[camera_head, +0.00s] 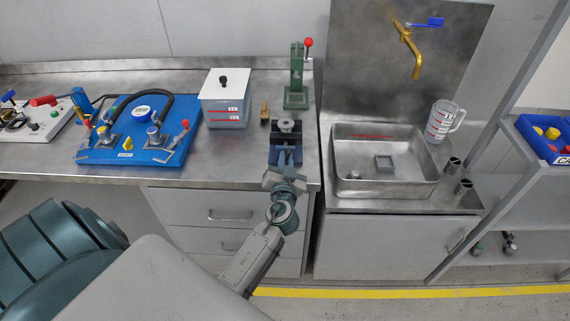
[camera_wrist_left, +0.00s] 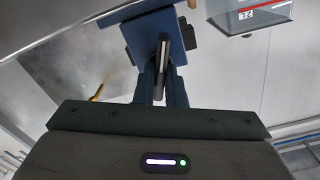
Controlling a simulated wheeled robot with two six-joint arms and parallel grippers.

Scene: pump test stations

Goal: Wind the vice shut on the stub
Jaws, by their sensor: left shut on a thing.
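The vice (camera_head: 290,136) is a dark blue block near the front edge of the steel bench. A round grey metal piece, which looks like the stub (camera_head: 286,125), sits at its top between the jaws; I cannot tell whether the jaws touch it. My left gripper (camera_head: 286,158) reaches up to the vice's front side. In the left wrist view the gripper (camera_wrist_left: 162,78) has its two blue fingers shut on a dark bar, the vice handle (camera_wrist_left: 163,52), in front of the vice's blue body (camera_wrist_left: 147,30). The fingers hide part of the handle. My right gripper is not in view.
A small brass part (camera_head: 265,114) and a white-lidded container (camera_head: 226,112) stand left of the vice. A green press (camera_head: 296,85) with a red knob stands behind it. The blue pump board (camera_head: 125,160) lies further left. A sink (camera_head: 385,190) is at right.

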